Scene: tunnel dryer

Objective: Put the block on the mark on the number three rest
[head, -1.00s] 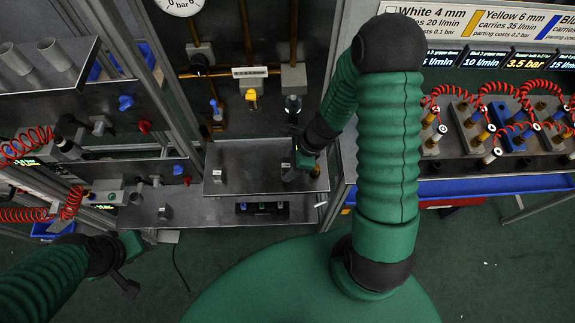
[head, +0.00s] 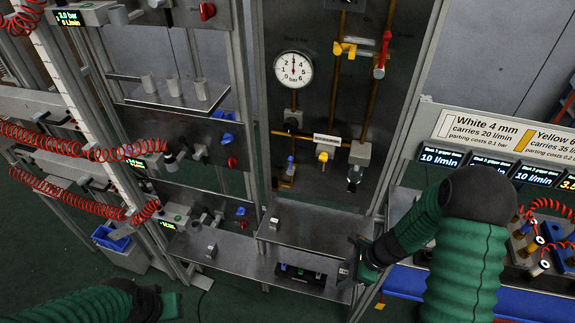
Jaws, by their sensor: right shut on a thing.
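My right gripper (head: 359,268) is at the right end of the steel shelves, its arm coming in from the right. It is shut on a small dark grey piece (head: 345,271), probably the block; the gripper hides part of it. A small grey upright piece (head: 274,223) stands on the raised shelf (head: 318,229), and a similar one (head: 211,250) stands on the lower shelf (head: 238,258). I cannot read a number three or make out a mark on any of them. My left gripper (head: 172,304) is low at the bottom left, away from the shelves; its fingers are unclear.
A dark tray (head: 301,275) with small coloured parts is on the lower shelf, under the raised shelf's front edge. A gauge (head: 293,69) and copper pipes rise behind. A blue-edged bench (head: 520,300) with hoses is at right. Red coiled hoses (head: 85,140) hang at left.

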